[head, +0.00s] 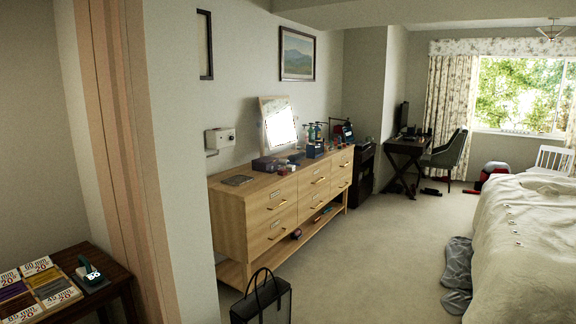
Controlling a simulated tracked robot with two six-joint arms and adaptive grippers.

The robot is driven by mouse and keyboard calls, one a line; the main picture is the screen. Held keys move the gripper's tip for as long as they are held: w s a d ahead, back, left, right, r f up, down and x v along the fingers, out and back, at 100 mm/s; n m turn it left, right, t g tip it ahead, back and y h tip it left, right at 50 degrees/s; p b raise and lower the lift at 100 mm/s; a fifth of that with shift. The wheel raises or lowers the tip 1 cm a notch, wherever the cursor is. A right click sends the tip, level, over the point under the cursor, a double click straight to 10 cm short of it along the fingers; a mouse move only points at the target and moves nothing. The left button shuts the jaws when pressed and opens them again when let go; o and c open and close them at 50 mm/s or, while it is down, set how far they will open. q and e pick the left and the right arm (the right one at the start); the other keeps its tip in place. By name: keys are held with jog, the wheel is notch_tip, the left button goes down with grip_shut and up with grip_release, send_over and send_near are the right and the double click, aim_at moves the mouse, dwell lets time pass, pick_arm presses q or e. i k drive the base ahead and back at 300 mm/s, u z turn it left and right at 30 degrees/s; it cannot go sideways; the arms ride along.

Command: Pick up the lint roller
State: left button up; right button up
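I cannot make out a lint roller for certain. Small items stand on top of the wooden dresser (262,207), among them bottles (314,132) and dark boxes, too small to tell apart. A thin red and blue item (323,214) and a small dark round item (296,233) lie on the dresser's low open shelf; I cannot tell what they are. Neither of my grippers is in view.
A black bag (262,303) stands on the floor before the dresser. A dark side table (118,284) with flat boxes is at lower left, beside a wall edge. The bed (525,250) fills the right, with grey cloth (457,270) beside it. Carpet (385,250) between is clear.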

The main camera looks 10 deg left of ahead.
aim_at(284, 162)
jog(key=u, duration=0.5)
jog(key=k, duration=1.15)
jog(key=u, duration=0.4)
jog(key=i, duration=0.5)
jog(key=z, duration=0.95)
jog(key=i, duration=1.45)
jog(key=z, duration=0.75)
jog(key=i, duration=2.65)
jog(key=u, duration=0.35)
jog(key=i, duration=1.4)
jog(key=u, duration=1.2)
jog(key=i, duration=1.05)
jog(key=u, duration=0.85)
